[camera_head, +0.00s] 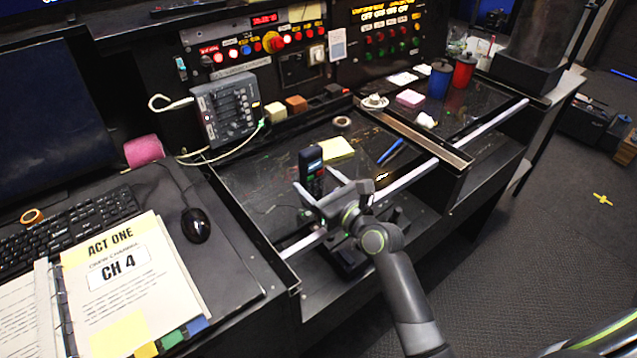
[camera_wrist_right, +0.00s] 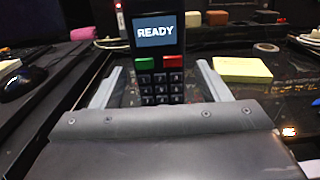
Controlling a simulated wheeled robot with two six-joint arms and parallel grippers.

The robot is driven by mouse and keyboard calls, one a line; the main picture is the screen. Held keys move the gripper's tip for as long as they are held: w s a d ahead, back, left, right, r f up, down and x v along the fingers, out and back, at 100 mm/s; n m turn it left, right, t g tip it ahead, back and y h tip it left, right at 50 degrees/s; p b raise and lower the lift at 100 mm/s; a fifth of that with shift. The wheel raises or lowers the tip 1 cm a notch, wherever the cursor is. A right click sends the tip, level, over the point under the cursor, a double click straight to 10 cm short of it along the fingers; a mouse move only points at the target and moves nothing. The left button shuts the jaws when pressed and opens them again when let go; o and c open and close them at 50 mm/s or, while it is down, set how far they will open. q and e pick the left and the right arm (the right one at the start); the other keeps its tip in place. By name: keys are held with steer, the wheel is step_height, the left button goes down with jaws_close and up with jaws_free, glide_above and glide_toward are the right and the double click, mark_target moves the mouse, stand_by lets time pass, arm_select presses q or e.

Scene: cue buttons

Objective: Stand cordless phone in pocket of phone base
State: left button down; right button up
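The cordless phone (camera_head: 312,163) is black and stands upright over the console, its lit screen facing my right arm. In the right wrist view the phone (camera_wrist_right: 160,62) shows "READY", a green key, a red key and dark number keys. My right gripper (camera_head: 318,188) is open, with one finger on each side of the phone and visible gaps between. In the right wrist view the gripper (camera_wrist_right: 160,80) hides the phone's lower end. I cannot make out the phone base or its pocket for certain; a dark shape (camera_head: 347,258) lies below the gripper. My left gripper is not in view.
A metal rail (camera_head: 305,243) runs along the console's front edge. A binder (camera_head: 130,285), keyboard (camera_head: 75,222) and mouse (camera_head: 195,225) are at left.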

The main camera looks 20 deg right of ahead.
steer(key=v, duration=1.2)
steer(key=shift+r, duration=0.1)
